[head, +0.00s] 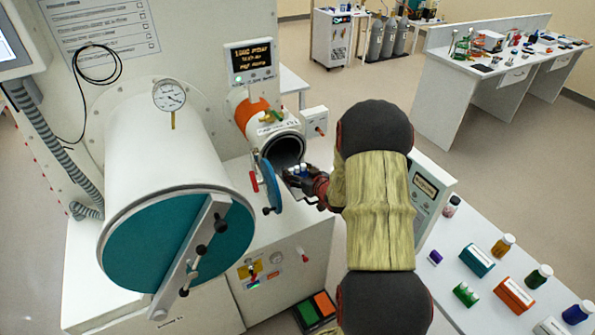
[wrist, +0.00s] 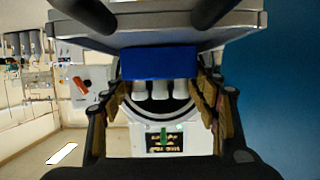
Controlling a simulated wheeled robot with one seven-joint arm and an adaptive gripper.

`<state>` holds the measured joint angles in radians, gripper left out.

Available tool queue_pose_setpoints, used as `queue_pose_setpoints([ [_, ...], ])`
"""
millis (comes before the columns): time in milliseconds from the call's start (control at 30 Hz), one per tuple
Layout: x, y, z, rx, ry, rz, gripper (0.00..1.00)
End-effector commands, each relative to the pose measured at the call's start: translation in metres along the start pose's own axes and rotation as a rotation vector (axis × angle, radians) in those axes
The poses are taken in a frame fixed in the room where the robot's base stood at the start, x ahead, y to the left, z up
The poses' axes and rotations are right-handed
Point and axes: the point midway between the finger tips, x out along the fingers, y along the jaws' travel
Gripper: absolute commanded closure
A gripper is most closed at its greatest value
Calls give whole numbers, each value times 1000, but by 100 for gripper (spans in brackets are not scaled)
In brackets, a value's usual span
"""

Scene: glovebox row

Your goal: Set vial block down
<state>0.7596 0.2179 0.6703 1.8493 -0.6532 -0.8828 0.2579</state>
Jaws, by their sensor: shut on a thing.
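A small blue vial block (wrist: 158,64) with several white-capped vials (wrist: 160,90) sits between the fingers of my gripper (wrist: 162,77) in the wrist view, which appears upside down. The fingers are shut on the block's two sides. In the head view my gripper (head: 314,186) is at the mouth of the small round antechamber (head: 287,147), and the block (head: 299,171) shows just at its fingertips. A grey tray (wrist: 160,35) lies directly under the block in the wrist view. I cannot tell whether block and tray touch.
The small chamber's blue door (head: 270,183) stands open just left of my gripper, filling the wrist view's right side (wrist: 285,80). A large shut chamber (head: 165,170) is further left. Bottles and boxes (head: 476,260) stand on the right bench.

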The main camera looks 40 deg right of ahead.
Motion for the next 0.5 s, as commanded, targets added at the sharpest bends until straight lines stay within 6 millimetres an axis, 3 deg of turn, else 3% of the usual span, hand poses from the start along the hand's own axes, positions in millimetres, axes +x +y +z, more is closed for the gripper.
queue_pose_setpoints([
  [233,1,0,3,-1,1,0,73],
  [267,1,0,3,0,-1,0,38],
  [500,1,0,2,0,-1,0,25],
])
